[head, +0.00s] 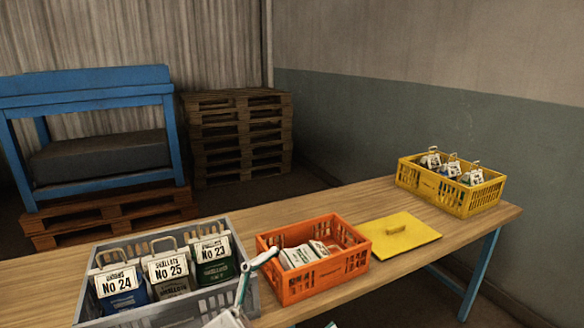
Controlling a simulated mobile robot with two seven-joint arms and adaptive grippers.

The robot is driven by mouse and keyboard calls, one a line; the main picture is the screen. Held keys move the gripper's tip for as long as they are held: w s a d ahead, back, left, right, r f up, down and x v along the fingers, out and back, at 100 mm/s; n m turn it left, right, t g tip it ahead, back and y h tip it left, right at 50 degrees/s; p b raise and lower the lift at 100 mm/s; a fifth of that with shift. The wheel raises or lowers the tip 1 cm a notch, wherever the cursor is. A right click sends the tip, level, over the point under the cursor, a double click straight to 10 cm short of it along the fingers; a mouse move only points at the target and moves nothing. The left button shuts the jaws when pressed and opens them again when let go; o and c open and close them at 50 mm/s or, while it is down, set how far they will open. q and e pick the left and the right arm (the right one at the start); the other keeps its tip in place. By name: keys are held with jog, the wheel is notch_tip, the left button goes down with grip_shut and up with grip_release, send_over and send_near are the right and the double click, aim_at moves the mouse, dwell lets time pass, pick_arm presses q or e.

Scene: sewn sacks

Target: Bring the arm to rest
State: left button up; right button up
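A slim teal and white jointed part (243,284) rises from the bottom edge between the grey crate (252,303) and the orange crate (325,279). It looks like a finger of my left gripper, with its bent upper part in front of the orange crate's left edge. The rest of this gripper is cut off by the frame, so its opening does not show. I see nothing held in it. My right gripper is not in view. Three sacks, No 24 (122,286), No 25 (168,274) and No 23 (214,258), stand in the grey crate.
The orange crate holds pale, white-labelled packs (303,254). A yellow lid (400,237) lies flat beside it on the wooden table (350,204). A yellow crate (458,194) with several labelled sacks stands at the far right end. A blue bench and stacked pallets (238,137) stand behind.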

pick_arm(q)
jog(key=w+a+f+n+t+y, duration=0.1)
jog(key=a+f+n+t+y, duration=0.1)
jog(key=a+f+n+y, duration=0.35)
jog(key=w+a+f+n+t+y, duration=0.1)
jog(key=a+f+n+t+y, duration=0.15)
jog(key=f, duration=0.55)
jog(key=a+f+n+t+y, duration=0.2)
jog(key=a+f+n+y, duration=0.15)
jog(key=f+y, duration=0.2)
jog(key=s+a+f+n+g+y, duration=0.1)
jog(key=s+a+f+g, duration=0.1)
jog(key=s+f, duration=0.3)
jog(key=s+a+f+n+g+y, duration=0.2)
jog(key=s+a+f, duration=0.2)
jog(key=f, duration=0.6)
jog(key=s+a+f+n+g+y, duration=0.1)
jog(key=s+a+f+g+y, duration=0.1)
jog(key=s+a+f, duration=0.2)
notch_tip(320, 180, down, 4)
jog(key=shift+s+r+n, duration=0.15)
jog(key=shift+s+n, duration=0.2)
jog(key=shift+s, duration=0.5)
